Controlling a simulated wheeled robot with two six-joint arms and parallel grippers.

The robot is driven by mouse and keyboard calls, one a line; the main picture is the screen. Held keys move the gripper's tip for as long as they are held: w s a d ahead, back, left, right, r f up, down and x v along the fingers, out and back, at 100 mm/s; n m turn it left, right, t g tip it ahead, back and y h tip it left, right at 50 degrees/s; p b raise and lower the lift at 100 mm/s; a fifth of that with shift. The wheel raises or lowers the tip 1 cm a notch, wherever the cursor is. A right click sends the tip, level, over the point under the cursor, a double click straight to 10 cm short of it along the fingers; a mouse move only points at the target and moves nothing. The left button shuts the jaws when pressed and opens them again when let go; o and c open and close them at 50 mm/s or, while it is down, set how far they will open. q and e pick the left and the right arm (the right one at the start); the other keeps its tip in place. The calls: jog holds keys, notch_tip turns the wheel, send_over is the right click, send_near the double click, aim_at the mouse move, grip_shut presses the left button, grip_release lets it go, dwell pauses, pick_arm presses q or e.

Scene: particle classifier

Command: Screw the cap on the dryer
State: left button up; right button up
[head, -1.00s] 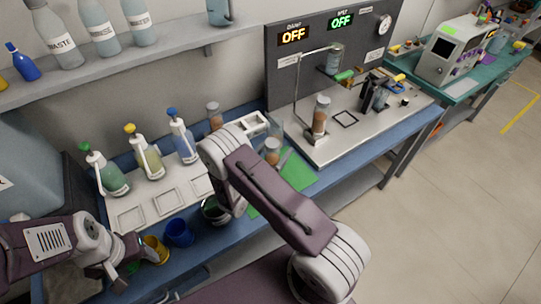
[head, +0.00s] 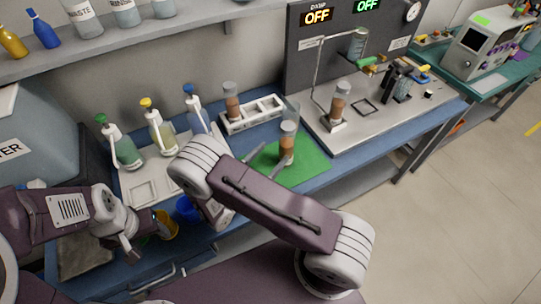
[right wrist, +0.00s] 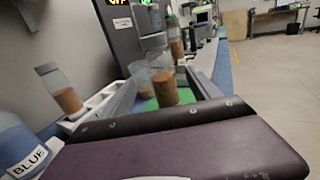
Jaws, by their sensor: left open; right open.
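The dryer setup stands on a metal base (head: 385,125) before a dark panel (head: 300,55) with two "OFF" displays. A clear, brown-filled cylinder (head: 339,102) stands upright on it. Another brown-filled cylinder (head: 287,140) is at the green mat (head: 310,168); it also shows in the right wrist view (right wrist: 165,90). I cannot single out the cap. My right gripper (head: 276,152) is mostly hidden by its arm; grey fingers appear open around the mat cylinder, and I cannot tell whether they touch it. My left gripper (head: 133,250) is open and empty at the front left.
A white rack (head: 252,115) holds a third brown cylinder (head: 232,100). Wash bottles with green (head: 125,150), yellow (head: 160,130) and blue tops stand at left. A yellow cup (head: 166,225) and a blue cup (head: 187,208) are near the front edge. My right arm crosses the bench front.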

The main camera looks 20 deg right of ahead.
jog(key=s+d+m+g+y, duration=0.3)
jog(key=s+m+g, duration=0.3)
jog(key=s, duration=0.1)
jog(key=s+d+m+g+y, duration=0.2)
jog(key=s+d+m+g, duration=0.1)
jog(key=s+m+g, duration=0.35)
jog(key=s+a+f+m+y, duration=0.1)
jog(key=s+a+m+y, duration=0.2)
jog(key=a+m+y, duration=0.3)
jog(key=shift+w+a+r+m+t+y, duration=0.45)
jog(key=shift+w+m+t+y, duration=0.3)
jog(key=shift+m, duration=0.25)
jog(key=shift+w+a+r+m+t+y, duration=0.4)
jog(key=shift+w+m+t+y, duration=0.3)
jog(key=shift+m+t+y, duration=0.2)
jog(key=shift+w+a+r+m+t+y, duration=0.45)
jog(key=shift+w+m+t+y, duration=0.3)
jog(key=shift+m, duration=0.3)
jog(key=shift+s, duration=0.1)
